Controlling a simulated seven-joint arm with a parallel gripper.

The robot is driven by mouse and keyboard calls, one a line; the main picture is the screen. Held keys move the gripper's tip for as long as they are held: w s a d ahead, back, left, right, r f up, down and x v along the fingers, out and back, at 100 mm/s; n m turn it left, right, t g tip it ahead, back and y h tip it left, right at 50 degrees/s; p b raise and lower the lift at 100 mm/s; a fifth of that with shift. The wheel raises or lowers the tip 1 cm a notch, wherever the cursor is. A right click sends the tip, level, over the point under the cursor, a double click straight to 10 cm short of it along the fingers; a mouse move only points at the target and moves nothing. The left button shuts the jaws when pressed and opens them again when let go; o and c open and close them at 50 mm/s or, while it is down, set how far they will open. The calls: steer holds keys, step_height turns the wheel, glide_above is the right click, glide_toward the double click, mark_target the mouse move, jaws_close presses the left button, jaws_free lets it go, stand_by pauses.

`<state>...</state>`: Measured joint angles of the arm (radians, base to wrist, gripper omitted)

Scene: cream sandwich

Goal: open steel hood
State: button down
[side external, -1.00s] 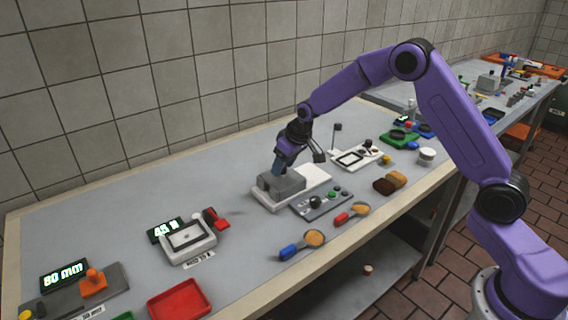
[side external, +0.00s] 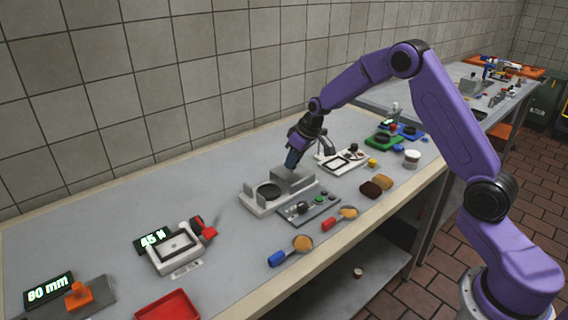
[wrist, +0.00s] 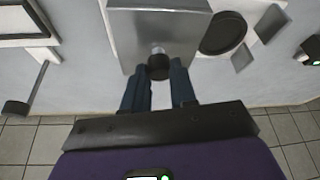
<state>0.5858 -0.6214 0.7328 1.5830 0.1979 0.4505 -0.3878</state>
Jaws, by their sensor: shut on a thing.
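The steel hood (side external: 296,182) is a grey box on a pale base (side external: 252,205). It sits over the right part of the base, and a dark round plate (side external: 268,191) lies uncovered to its left. In the wrist view the hood (wrist: 165,28) fills the top middle, with the round plate (wrist: 223,34) beside it. My gripper (side external: 291,165) is at the hood's top. In the wrist view its blue fingers (wrist: 159,82) are on both sides of the hood's dark knob (wrist: 158,66), shut on it. The hood's underside is hidden.
A grey control panel (side external: 309,208) with knobs lies in front of the base. Two scoops, one blue-handled (side external: 290,252) and one red-handled (side external: 340,217), lie nearer the table edge. A white device (side external: 340,160) stands close on the right.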

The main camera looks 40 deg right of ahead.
steer(key=c, duration=0.9)
jaws_free()
steer(key=v, duration=1.7)
steer(key=shift+s+r, duration=0.15)
steer(key=shift+s, duration=0.05)
